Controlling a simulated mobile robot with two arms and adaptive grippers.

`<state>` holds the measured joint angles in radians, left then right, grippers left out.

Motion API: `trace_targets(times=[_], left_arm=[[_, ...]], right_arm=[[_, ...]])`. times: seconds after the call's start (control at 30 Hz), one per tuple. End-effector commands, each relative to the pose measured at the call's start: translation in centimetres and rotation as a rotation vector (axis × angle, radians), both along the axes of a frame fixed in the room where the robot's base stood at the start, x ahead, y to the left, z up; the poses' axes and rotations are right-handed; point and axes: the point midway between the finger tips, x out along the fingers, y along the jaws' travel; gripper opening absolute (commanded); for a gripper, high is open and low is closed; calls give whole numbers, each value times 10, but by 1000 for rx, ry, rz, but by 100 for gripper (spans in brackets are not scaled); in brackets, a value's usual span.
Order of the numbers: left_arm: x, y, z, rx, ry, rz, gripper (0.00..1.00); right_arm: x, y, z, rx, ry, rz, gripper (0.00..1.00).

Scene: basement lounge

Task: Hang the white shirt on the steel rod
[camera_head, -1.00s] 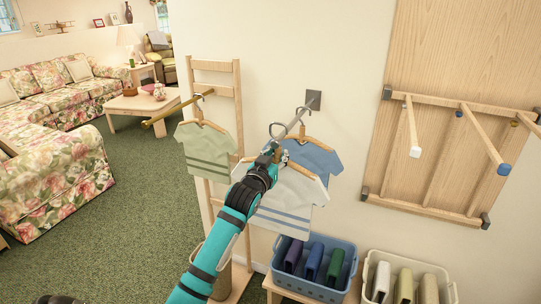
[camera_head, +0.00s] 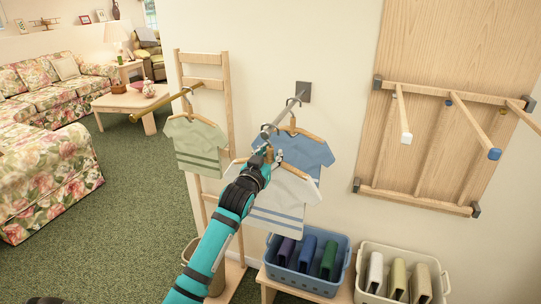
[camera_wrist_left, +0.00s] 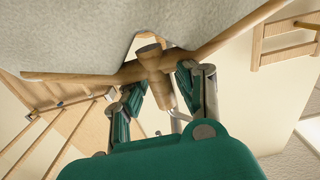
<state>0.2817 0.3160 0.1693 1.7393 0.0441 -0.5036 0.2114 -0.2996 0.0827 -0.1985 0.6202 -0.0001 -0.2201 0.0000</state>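The white shirt (camera_head: 275,196), with blue stripes near its hem, hangs upright on a wooden hanger below the front end of the steel rod (camera_head: 281,117). Its hook shows at the rod's front end; whether it rests on the rod I cannot tell. My left gripper (camera_head: 262,157) is at the hanger's neck. In the left wrist view its fingers (camera_wrist_left: 160,88) close around the wooden knob (camera_wrist_left: 156,66) at the middle of the hanger (camera_wrist_left: 90,77). The shirt cloth also shows there (camera_wrist_left: 70,35). My right gripper is not in view.
A blue shirt (camera_head: 308,152) hangs behind on the same rod. A green shirt (camera_head: 196,147) hangs on a brass rod (camera_head: 162,110) to the left. A blue basket (camera_head: 342,262) and a cream basket (camera_head: 366,291) stand below. A wooden rack with pegs (camera_head: 440,90) is at right.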

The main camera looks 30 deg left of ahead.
Motion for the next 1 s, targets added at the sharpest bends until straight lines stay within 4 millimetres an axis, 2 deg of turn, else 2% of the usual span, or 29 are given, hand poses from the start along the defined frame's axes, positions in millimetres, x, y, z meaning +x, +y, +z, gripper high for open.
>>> trace_targets(times=[0.1, 0.33, 0.47, 0.57, 0.8, 1.0], left_arm=[[0, 0, 0, 0, 0, 0, 44], [0, 0, -2, -1, 4, 0, 44], [-9, -2, -2, -1, 3, -1, 44], [-25, -6, -2, 0, 2, 0, 44], [-76, -19, -2, -1, 3, -1, 44], [-106, -26, -1, -1, 2, 0, 44]], right_arm=[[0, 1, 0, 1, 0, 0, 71], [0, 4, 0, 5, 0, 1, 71], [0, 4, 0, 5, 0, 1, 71], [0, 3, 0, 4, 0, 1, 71], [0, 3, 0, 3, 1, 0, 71], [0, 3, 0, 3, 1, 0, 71]])
